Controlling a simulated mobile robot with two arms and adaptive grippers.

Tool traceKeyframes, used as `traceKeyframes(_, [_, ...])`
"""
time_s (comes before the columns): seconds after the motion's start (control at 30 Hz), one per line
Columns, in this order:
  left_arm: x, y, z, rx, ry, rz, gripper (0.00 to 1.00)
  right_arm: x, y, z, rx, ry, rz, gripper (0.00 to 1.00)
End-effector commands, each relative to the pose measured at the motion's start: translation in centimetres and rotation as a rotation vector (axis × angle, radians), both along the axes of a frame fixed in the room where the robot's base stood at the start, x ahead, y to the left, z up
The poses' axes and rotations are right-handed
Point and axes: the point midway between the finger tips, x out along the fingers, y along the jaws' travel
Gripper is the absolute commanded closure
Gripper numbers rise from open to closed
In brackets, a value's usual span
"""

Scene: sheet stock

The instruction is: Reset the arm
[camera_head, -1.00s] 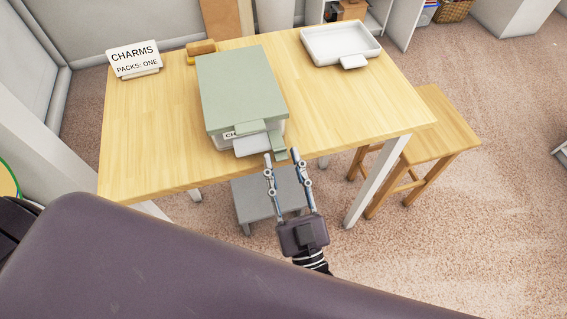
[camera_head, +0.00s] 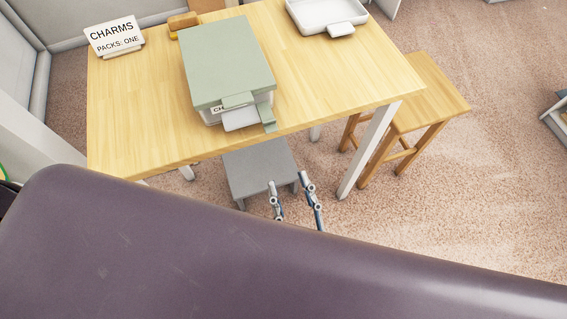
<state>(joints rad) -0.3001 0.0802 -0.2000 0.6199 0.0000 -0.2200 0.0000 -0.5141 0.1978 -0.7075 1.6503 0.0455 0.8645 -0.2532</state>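My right gripper (camera_head: 287,184) is in front of the table's front edge, over the carpet and the grey stool. Its two fingers are spread apart with nothing between them. My own dark body hides the base of the gripper. A box with a grey-green lid (camera_head: 228,62) stands on the wooden table (camera_head: 135,110), clear of the gripper. A pale tab and a green tab stick out at the box's front. My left gripper does not show.
A sign reading "CHARMS PACKS: ONE" (camera_head: 114,37) stands at the table's back left. A white tray (camera_head: 312,22) lies at the back right. A grey stool (camera_head: 258,168) is below the front edge, and a wooden stool (camera_head: 425,95) stands right of the table. Carpet is clear at lower right.

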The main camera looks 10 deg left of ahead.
Motion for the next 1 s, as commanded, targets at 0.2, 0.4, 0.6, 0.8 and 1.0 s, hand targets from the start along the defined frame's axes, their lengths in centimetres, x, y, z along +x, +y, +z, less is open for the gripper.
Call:
traceKeyframes(0.2, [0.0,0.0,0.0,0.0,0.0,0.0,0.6,-0.7,-0.5,-0.4,0.0,0.0,0.0,0.62])
traceKeyframes(0.4, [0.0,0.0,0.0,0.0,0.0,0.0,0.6,-0.7,-0.5,-0.4,-0.001,-0.001,0.0,0.62])
traceKeyframes(0.6, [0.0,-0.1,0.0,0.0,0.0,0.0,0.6,-0.7,-0.4,-0.4,0.0,0.0,0.0,0.62])
traceKeyframes(0.8, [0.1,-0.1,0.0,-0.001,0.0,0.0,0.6,-0.3,-0.5,-1.8,-0.026,0.027,0.001,0.62])
traceKeyframes(1.0, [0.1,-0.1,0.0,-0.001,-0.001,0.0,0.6,1.8,-1.8,-12.3,-0.203,0.232,-0.004,0.62])
